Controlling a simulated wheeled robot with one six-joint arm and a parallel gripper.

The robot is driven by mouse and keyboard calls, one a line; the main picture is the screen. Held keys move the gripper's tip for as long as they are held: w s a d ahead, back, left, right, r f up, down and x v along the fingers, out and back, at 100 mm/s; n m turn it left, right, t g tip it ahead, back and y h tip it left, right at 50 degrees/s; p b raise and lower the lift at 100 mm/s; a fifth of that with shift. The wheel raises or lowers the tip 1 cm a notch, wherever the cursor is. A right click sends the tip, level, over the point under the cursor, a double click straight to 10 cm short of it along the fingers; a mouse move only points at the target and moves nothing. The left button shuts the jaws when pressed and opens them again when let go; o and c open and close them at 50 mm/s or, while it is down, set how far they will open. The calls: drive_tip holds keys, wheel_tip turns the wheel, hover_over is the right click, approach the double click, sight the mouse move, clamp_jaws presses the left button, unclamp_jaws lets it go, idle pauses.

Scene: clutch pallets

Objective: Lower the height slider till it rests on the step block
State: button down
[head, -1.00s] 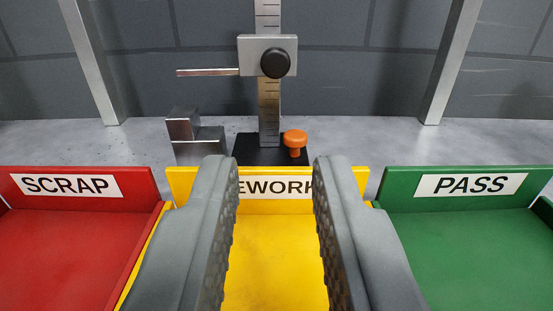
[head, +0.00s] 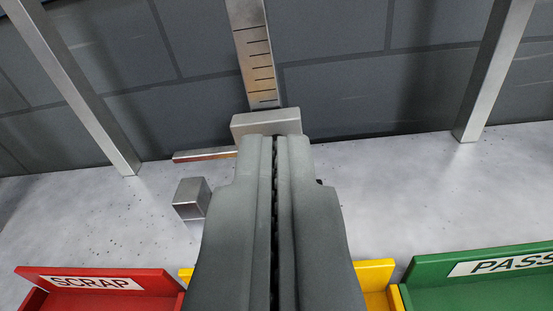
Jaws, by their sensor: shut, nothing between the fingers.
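The height slider (head: 265,122) is a grey metal block on an upright ruled column (head: 254,55). Its thin pointer bar (head: 205,155) sticks out to the left. The step block (head: 191,198) is a metal block on the bench, below the bar in the picture, with a gap showing between them. Its lower part is hard to make out. My gripper (head: 275,140) is shut and empty, its tips right in front of the slider's lower edge. I cannot tell whether they touch it. The slider's black knob, the column's base and the orange knob are hidden behind my gripper.
A red SCRAP tray (head: 95,272), a yellow tray (head: 378,270) and a green PASS tray (head: 480,258) line the front. Metal posts stand left (head: 85,95) and right (head: 497,70) before a dark wall. The grey bench (head: 400,190) is clear on the right.

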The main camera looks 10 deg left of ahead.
drive_tip(key=w+f, duration=0.4)
drive_tip(key=w, duration=0.3)
drive_tip(key=shift+w+a+f, duration=0.15)
drive_tip(key=shift+w+a, duration=0.05)
drive_tip(key=shift+a, duration=0.25)
wheel_tip(320, 180, down, 4)
drive_tip(key=shift+f, duration=0.2)
idle(0.4)
